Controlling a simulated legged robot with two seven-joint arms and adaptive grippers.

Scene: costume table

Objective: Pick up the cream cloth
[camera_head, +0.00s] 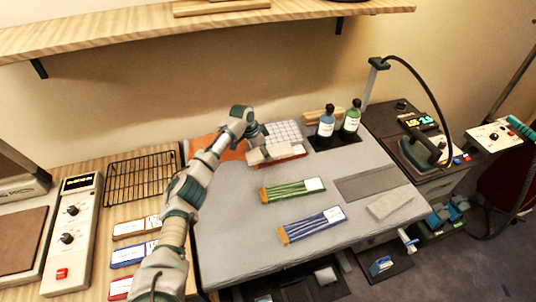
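My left arm reaches in from the bottom left over the grey table (230,240). Its gripper (266,143) is at the back, low over a small cream-coloured piece (270,154), which looks like the cream cloth. The piece lies on or against a red-edged bundle (293,157). The fingertips are too small and partly hidden, so I cannot tell whether they grip it. Another pale, greyish folded cloth (390,204) lies flat near the table's right edge, apart from the gripper. My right gripper is not in view.
A green bundle (292,190) and a blue bundle (312,225) lie mid-table. An orange cloth (232,153) and white grid (284,132) are at the back. Blue (326,124) and green (351,120) bottles stand back right. A wire rack (140,178) is left; a shelf (120,28) overhangs the back.

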